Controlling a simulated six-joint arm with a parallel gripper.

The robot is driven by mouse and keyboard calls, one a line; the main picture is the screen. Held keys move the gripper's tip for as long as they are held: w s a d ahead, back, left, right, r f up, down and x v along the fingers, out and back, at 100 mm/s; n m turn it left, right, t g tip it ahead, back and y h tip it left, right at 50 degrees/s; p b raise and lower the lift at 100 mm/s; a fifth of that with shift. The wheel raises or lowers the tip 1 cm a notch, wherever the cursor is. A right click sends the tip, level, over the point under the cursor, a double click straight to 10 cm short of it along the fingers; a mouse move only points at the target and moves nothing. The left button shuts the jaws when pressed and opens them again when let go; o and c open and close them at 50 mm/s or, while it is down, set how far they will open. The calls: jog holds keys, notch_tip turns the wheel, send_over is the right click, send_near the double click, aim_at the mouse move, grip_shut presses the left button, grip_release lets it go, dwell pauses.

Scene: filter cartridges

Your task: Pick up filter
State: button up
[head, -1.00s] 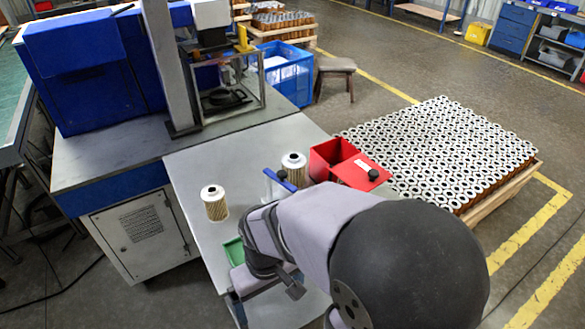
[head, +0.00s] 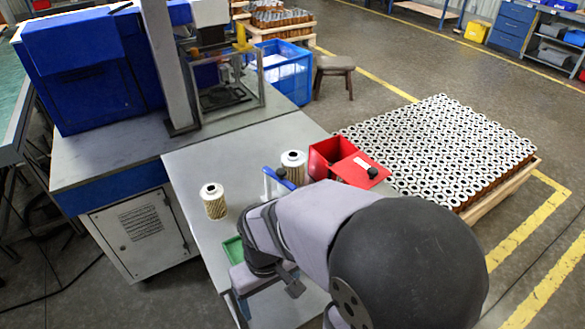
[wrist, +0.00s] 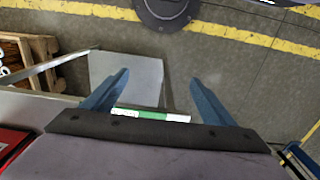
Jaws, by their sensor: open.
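One filter (head: 214,203), a pale pleated cylinder with a white top and dark centre hole, stands upright on the grey table's left side. Another filter (head: 293,168) stands upright beside the red bin. No filter on the table shows in the wrist view.
The red bin (head: 331,152) stands at the table's right edge. A pallet (head: 435,150) packed with filters lies beyond it. A green tray (head: 233,250) is partly behind my arm. A machine (head: 85,70) stands at the back left.

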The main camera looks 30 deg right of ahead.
jog(key=shift+w, duration=0.1)
jog(key=m+t+h+p, duration=0.2)
jog(key=m+t+p, duration=0.2)
jog(key=m+p, duration=0.35)
send_near(293, 155)
jog(key=shift+w+a+f+n, duration=0.1)
jog(key=shift+w+f+n, duration=0.15)
jog(key=shift+f, duration=0.3)
jog(key=shift+w+f+n, duration=0.2)
jog(key=shift+f, duration=0.3)
jog(key=shift+d+p+x, duration=0.15)
jog(key=shift+p+x, duration=0.85)
jog(key=shift+x, duration=0.85)
jog(key=shift+d+p+x, duration=0.1)
jog(key=shift+p+x, duration=0.9)
jog(key=shift+x, duration=0.85)
